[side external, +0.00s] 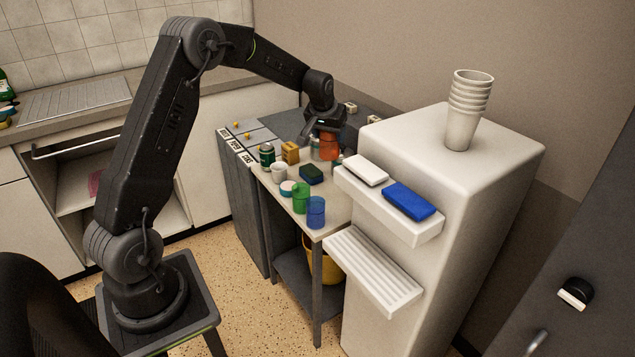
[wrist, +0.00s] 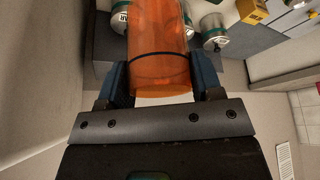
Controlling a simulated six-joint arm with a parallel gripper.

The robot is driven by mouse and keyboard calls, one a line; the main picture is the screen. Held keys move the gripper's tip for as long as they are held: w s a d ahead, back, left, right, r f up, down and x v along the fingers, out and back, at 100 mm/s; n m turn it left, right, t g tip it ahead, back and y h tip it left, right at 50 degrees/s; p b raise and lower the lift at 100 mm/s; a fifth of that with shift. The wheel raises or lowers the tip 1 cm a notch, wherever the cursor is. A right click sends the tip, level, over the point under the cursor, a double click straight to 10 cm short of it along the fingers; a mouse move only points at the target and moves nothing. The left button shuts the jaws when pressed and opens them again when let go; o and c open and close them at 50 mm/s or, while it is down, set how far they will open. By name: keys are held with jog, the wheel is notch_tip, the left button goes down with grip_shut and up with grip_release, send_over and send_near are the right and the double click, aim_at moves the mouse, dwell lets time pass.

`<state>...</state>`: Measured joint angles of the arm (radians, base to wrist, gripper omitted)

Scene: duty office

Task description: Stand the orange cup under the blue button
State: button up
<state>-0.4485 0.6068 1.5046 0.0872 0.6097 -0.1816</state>
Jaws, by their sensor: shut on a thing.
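The orange cup (side external: 328,147) is at the back of the small table, among other items. In the wrist view, the translucent orange cup (wrist: 158,48) sits between the two blue fingers of my gripper (wrist: 160,84), which is shut on it. My gripper also shows in the side view (side external: 324,128), above the table. I cannot tell whether the cup touches the tabletop. The blue button (side external: 409,200) is a large block on the white machine's upper ledge, to the right of a white button (side external: 365,170). A ribbed tray (side external: 372,270) juts out below the buttons.
Stacked white cups (side external: 468,110) stand on the machine (side external: 500,160). The ribbed tray is bare.

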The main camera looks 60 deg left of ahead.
notch_tip(320, 180, down, 20)
jog(key=shift+r, duration=0.1)
dwell(0.4)
jog(key=o, duration=0.4)
jog(key=shift+o, duration=1.1)
jog(key=shift+o, duration=0.3)
jog(key=v, duration=1.2)
